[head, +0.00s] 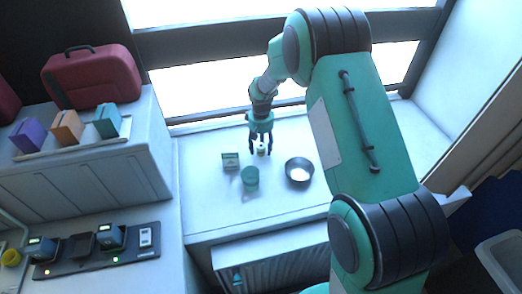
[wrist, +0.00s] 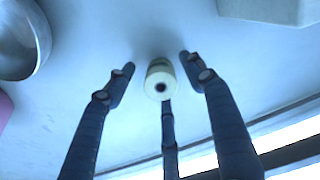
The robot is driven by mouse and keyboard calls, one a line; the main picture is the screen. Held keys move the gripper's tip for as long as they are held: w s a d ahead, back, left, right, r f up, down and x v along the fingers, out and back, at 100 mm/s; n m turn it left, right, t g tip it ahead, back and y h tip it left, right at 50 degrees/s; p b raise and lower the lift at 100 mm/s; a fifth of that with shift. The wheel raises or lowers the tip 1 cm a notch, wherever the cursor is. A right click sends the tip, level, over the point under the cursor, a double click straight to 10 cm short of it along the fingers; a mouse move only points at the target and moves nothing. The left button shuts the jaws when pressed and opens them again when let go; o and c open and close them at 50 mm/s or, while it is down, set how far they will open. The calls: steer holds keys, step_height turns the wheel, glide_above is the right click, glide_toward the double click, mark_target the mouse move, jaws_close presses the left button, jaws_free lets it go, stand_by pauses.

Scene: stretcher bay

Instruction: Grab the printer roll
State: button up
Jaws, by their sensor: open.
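The printer roll (wrist: 159,80) is a small pale cream cylinder with a dark hole in its end. In the wrist view it sits between the spread fingers of my gripper (wrist: 157,85), with a visible gap to the left and right fingers. Whether the third finger, just below it in the picture, touches it I cannot tell. In the head view the roll (head: 261,149) stands on the white counter under my gripper (head: 261,150), partly hidden by the fingers. My gripper is open and points down at it.
A metal bowl (head: 299,170) lies to the right on the counter (head: 215,215). A green cup (head: 250,178) and a small green-and-white box (head: 230,161) stand in front and to the left. The window wall is close behind. The counter's right part is clear.

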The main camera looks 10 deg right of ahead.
mark_target(261, 146)
steer(key=c, duration=1.3)
steer(key=shift+o, duration=0.2)
steer(key=shift+r, duration=0.1)
step_height(261, 146, up, 10)
steer(key=shift+f+p, duration=0.1)
steer(key=shift+p, duration=0.75)
